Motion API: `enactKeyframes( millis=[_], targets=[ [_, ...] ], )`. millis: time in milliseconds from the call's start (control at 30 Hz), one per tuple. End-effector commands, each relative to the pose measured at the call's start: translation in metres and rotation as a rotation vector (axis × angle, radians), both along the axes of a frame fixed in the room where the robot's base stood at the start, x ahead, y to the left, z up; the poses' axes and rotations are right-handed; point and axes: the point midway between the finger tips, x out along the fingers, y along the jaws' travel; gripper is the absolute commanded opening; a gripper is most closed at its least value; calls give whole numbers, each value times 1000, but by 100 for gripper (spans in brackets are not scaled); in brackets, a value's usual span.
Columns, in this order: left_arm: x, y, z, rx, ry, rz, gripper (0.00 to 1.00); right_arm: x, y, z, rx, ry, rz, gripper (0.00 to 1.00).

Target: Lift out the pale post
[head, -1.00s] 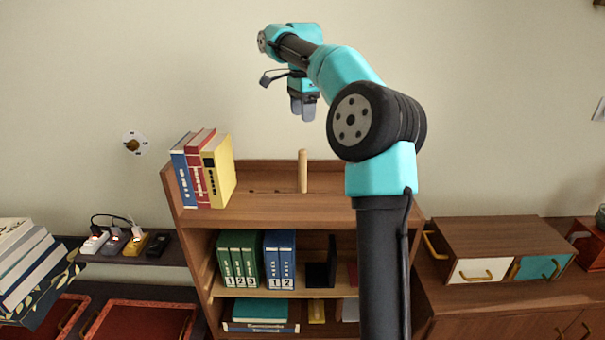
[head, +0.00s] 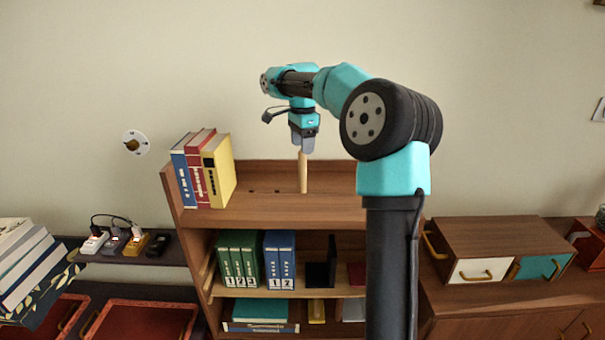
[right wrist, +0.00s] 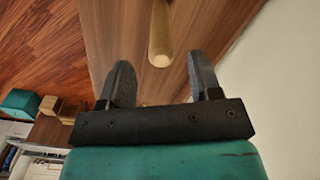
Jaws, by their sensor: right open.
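The pale post (head: 303,173) stands upright on the top board of the bookshelf, right of the books. My right gripper (head: 302,150) is at the post's upper end in the head view, and its fingers hide the post's tip. In the right wrist view the fingers of my right gripper (right wrist: 162,75) are spread apart. The post (right wrist: 160,40) shows between and beyond them, with its rounded end towards the camera. I see no finger touching it. My left gripper is not in view.
Three books (head: 203,172) stand at the left end of the bookshelf's top board (head: 260,212). Lower shelves hold green binders (head: 238,258) and blue binders (head: 280,258). A small drawer cabinet (head: 500,250) stands at right. The top board right of the books is mostly clear.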

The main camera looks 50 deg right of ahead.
Motion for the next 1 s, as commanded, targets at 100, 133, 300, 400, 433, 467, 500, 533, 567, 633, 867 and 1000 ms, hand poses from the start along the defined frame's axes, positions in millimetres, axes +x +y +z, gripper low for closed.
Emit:
enactKeyframes(
  millis=[100,133,300,400,433,467,500,533,567,633,867,1000],
  targets=[
    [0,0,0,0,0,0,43,0,0,-6,0,1,0,58],
    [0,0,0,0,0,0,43,0,0,-8,0,1,0,58],
    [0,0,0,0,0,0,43,1,1,-31,1,3,0,58],
    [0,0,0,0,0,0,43,1,1,-44,1,2,1,58],
    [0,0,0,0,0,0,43,1,1,-46,0,1,1,58],
    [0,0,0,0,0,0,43,1,1,-48,0,1,1,58],
    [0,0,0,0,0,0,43,2,1,-50,0,0,1,58],
    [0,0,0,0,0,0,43,2,1,-51,0,0,1,58],
    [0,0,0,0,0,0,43,2,1,-52,0,-1,1,58],
    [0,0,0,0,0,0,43,2,1,-52,0,-1,1,58],
    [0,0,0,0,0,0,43,2,2,-52,0,-1,1,58],
    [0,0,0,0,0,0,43,2,2,-52,0,-1,1,57]
  ],
)
